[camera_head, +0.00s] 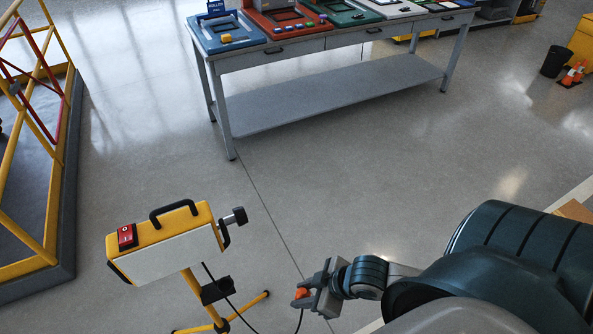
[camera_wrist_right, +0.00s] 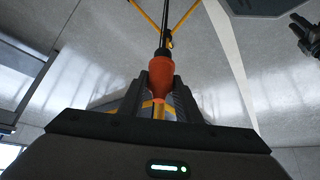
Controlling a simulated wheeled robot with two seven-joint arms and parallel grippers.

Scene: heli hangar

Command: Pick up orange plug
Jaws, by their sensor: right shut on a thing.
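The orange plug (camera_wrist_right: 160,80) is between the two dark fingers of my right gripper (camera_wrist_right: 161,88) in the right wrist view. The fingers are shut on its sides, and a dark cord runs up from its far end. In the head view the plug (camera_head: 301,292) shows as a small orange piece at the jaws of my right gripper (camera_head: 305,297), above the floor. Part of the plug is hidden by the fingers. My left gripper is not seen in the head view.
A yellow work lamp (camera_head: 165,245) on a yellow stand is left of my right gripper, its black cord hanging nearby. A grey workbench (camera_head: 330,95) with coloured panels stands behind. A yellow railing (camera_head: 45,170) is at far left. The floor between is clear.

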